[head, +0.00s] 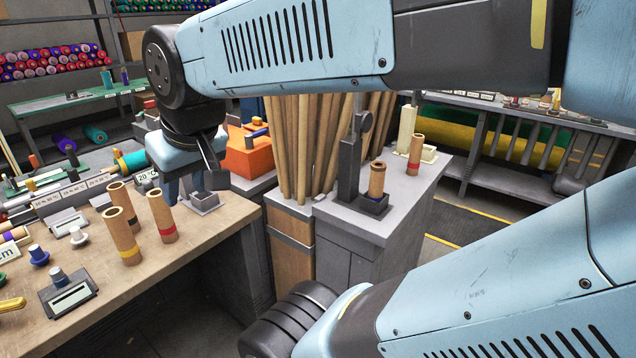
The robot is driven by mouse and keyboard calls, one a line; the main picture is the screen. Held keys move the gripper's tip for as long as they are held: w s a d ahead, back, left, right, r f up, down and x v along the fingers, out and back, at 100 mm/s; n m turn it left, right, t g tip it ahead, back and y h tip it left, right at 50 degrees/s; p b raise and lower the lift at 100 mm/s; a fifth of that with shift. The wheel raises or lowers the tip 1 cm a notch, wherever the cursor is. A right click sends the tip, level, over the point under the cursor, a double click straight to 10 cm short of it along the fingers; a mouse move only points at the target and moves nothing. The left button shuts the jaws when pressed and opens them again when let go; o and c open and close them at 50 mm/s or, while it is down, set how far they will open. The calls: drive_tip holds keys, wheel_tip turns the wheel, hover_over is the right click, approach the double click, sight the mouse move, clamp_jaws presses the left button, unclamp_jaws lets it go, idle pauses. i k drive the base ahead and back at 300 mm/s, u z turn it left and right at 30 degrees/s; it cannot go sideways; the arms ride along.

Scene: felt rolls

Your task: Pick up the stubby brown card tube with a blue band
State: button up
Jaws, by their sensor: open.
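My gripper (196,184) hangs at the bench's back right corner, above a small grey square tray (204,201); its jaws are open and nothing shows between them. My gripper and wrist hide part of the bench's back corner.
Brown tubes with yellow (122,236) and red (162,216) bands stand on the wooden bench (190,258), left of my gripper; another is behind them. A red-banded tube (415,155) stands on the grey cabinet (410,190). Tall card tubes (305,145) rise between bench and cabinet.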

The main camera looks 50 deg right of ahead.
sight(379, 168)
drive_tip(key=u, duration=1.15)
drive_tip(key=k, duration=0.25)
drive_tip(key=z, duration=3.9)
drive_tip(key=k, duration=0.1)
drive_tip(key=u, duration=1.55)
